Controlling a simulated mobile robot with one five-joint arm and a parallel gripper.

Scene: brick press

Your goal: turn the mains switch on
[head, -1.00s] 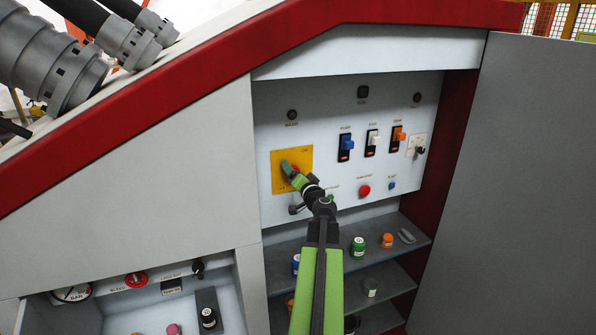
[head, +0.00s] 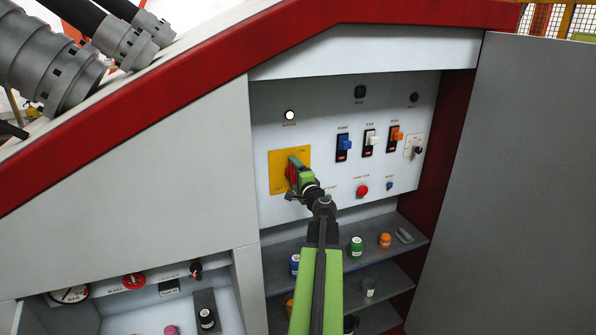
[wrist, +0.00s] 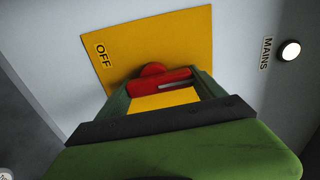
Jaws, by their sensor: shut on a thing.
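The mains switch has a red handle (wrist: 150,85) on a yellow plate (head: 277,180). The plate also shows in the wrist view (wrist: 190,35), with the word OFF readable on it. My gripper (head: 297,168) is at the plate in the head view. In the wrist view my gripper (wrist: 165,92) has its green fingers on either side of the red handle, shut on it. The handle is partly hidden by the fingers. The round mains lamp (head: 290,115) above the plate is lit white, and it also glows in the wrist view (wrist: 290,51).
Right of the plate are blue (head: 343,143), white (head: 370,138) and orange (head: 396,134) switches, a red button (head: 362,191) and a key switch (head: 415,147). Shelves (head: 400,240) with small jars lie below. An open grey door (head: 505,180) stands at the right.

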